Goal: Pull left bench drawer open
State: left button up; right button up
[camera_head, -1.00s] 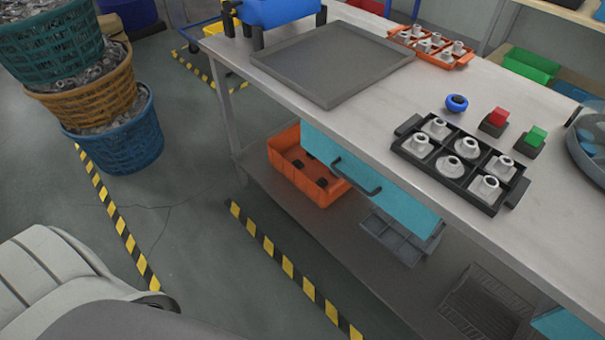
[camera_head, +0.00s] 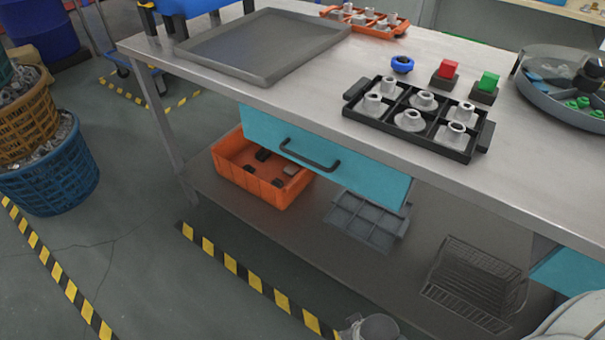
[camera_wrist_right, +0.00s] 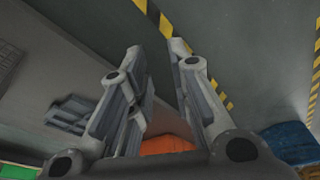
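The left bench drawer has a teal front (camera_head: 270,128) under the near edge of the bench in the head view. A dark bar handle (camera_head: 310,157) is fixed across it. The drawer looks shut, with no opening visible above its front. My right gripper (camera_wrist_right: 157,48) shows in the right wrist view with its two fingers apart and nothing between them. The handle is not visible between them. A grey piece of my arm (camera_head: 372,328) shows at the bottom edge of the head view, below and apart from the drawer. My left gripper is not identifiable in either view.
The steel bench (camera_head: 300,98) carries a grey tray, a black rack of metal parts and two buttons. On its lower shelf are an orange crate (camera_head: 285,195), a grey divided tray (camera_head: 365,222) and a wire basket (camera_head: 475,290). Open floor lies at front left.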

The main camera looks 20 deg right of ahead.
notch_tip(320, 180, up, 5)
jog(key=w+b, duration=0.2)
jog(key=b, duration=0.1)
pick_arm(q)
jog(key=w+b+v, duration=0.2)
jog(key=v, duration=0.5)
pick_arm(e)
jog(key=t+y, duration=1.2)
jog(key=t, duration=0.9)
send_near(303, 157)
pick_arm(q)
jog(key=s+x, duration=0.1)
jog(key=x, duration=0.6)
jog(key=s+f+x, duration=0.1)
jog(key=s+x, duration=0.1)
jog(key=x, duration=0.6)
jog(key=shift+s+p, duration=0.3)
jog(key=shift+s, duration=0.4)
pick_arm(e)
jog(key=x, duration=0.9)
jog(key=shift+w+a, duration=0.1)
jog(key=shift+w, duration=0.2)
pick_arm(q)
jog(key=shift+r, duration=0.1)
pick_arm(e)
jog(key=shift+c, duration=0.3)
